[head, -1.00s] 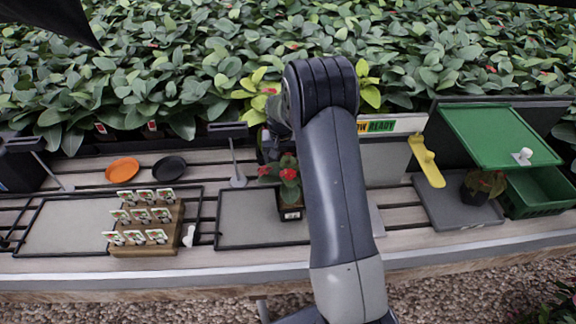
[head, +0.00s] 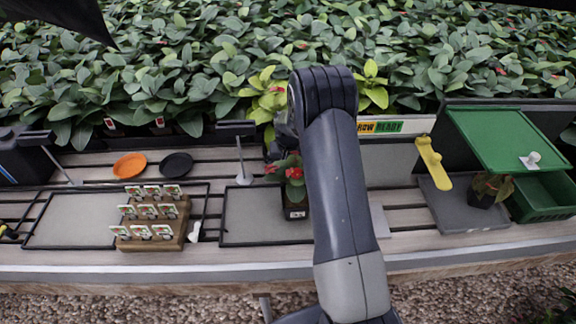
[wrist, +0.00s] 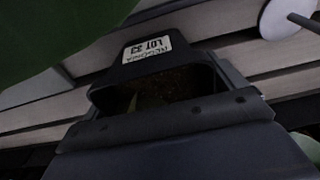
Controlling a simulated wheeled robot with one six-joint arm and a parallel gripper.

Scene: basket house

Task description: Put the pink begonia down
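The begonia (head: 294,172) has pinkish-red flowers, green leaves and a black pot with a white label. It is upright at the right end of the left-centre grey tray (head: 250,222); I cannot tell whether it touches the tray. In the wrist view its pot (wrist: 150,52) shows a label reading begonia, lot 33, upside down. My gripper (wrist: 168,92) is at the pot's rim and appears shut on it, with the dark gripper body across the near side. In the head view my arm hides most of the gripper.
A wooden block (head: 152,230) with several small cards stands left of the begonia. Orange (head: 130,166) and black (head: 176,164) discs lie behind.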

